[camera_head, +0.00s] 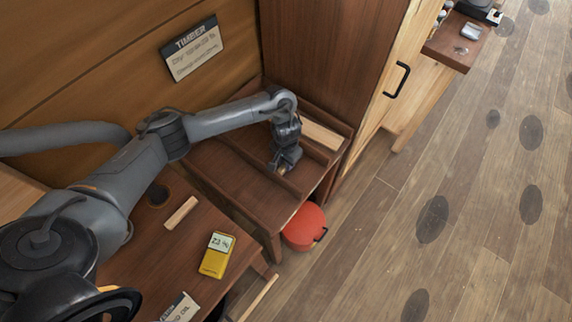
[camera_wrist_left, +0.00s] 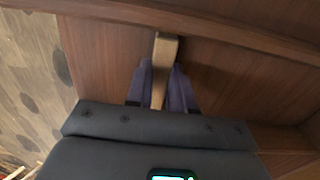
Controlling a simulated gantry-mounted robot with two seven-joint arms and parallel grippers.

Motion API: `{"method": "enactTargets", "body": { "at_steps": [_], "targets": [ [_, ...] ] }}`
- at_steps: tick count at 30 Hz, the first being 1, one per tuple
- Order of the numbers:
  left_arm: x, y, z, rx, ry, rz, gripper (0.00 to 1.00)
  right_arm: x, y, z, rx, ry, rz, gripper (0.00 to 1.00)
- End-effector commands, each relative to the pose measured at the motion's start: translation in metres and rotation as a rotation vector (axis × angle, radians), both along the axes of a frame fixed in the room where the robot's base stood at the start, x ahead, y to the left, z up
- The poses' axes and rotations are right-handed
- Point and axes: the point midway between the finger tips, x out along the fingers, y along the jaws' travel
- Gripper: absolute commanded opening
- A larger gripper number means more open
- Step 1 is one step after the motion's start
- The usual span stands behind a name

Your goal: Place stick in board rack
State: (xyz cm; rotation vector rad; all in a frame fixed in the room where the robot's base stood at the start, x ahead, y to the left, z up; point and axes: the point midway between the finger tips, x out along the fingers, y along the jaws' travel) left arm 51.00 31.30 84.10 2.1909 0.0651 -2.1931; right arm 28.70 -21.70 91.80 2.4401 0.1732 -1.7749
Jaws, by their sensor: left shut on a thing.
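My left gripper (camera_head: 284,164) is over the brown wooden board rack (camera_head: 240,178), pointing down into one of its slots. In the left wrist view, the fingers (camera_wrist_left: 161,88) are shut on a light wooden stick (camera_wrist_left: 166,50), one on each side. The stick's far end reaches toward a raised divider of the rack (camera_wrist_left: 240,35). I cannot tell whether the stick touches the rack floor. A second light stick (camera_head: 181,213) lies on the bench at left. A pale board (camera_head: 322,135) lies in the rack's back slot. My right gripper is not in view.
A yellow device (camera_head: 217,255) and a label card (camera_head: 181,308) are on the bench (camera_head: 150,245). A red round container (camera_head: 304,226) stands on the floor below the rack. A tall cabinet with a black handle (camera_head: 397,79) stands behind the rack. The floor at right is open.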

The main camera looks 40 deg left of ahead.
Motion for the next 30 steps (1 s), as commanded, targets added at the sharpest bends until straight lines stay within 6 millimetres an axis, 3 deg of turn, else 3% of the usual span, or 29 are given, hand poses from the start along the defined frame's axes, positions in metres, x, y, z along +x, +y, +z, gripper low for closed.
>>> {"method": "enactTargets", "body": {
  "at_steps": [13, 14, 18, 30],
  "targets": [
    [0.0002, -0.0007, -0.0068, -0.001, 0.000, 0.000, 0.00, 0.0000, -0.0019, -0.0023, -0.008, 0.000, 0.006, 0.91],
    [0.0003, -0.0007, -0.0072, -0.001, 0.000, 0.000, 0.24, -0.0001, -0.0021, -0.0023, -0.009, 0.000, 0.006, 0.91],
    [0.0004, -0.0007, -0.0070, -0.001, -0.001, 0.000, 0.45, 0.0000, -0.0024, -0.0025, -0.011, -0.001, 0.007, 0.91],
    [0.0008, -0.0002, -0.0034, -0.001, -0.002, 0.000, 0.48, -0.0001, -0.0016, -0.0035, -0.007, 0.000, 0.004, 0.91]
  ]
}}
